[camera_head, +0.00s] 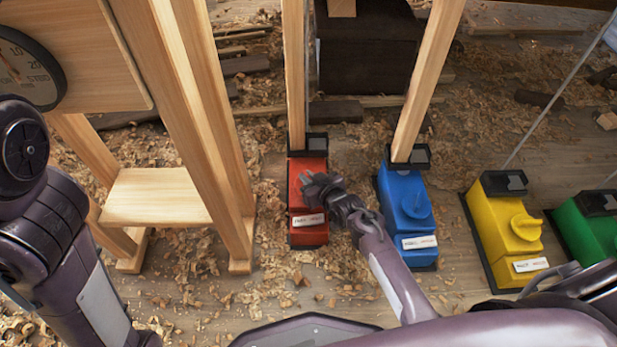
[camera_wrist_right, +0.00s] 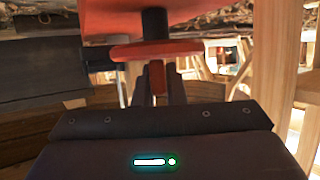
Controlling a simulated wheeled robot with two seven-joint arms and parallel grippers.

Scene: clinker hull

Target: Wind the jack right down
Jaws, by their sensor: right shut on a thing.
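The red jack (camera_head: 309,168) stands on the chip-strewn floor in the middle of the head view, with a wooden prop resting in its black top cup. My right gripper (camera_head: 312,187) is over its front part and hides most of its knob. In the right wrist view the knob shows as a red disc (camera_wrist_right: 150,50) on a dark stem, with a red tab (camera_wrist_right: 157,78) between my fingers. My right gripper (camera_wrist_right: 157,92) is shut on that tab. My left arm comes in at the left, but its gripper is out of view.
A blue jack (camera_head: 402,190) with a prop, a yellow jack (camera_head: 495,215) and a green jack (camera_head: 590,235) stand to the right. A wooden stand (camera_head: 155,197) with a dial (camera_head: 25,70) is close on the left. Wood shavings cover the floor.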

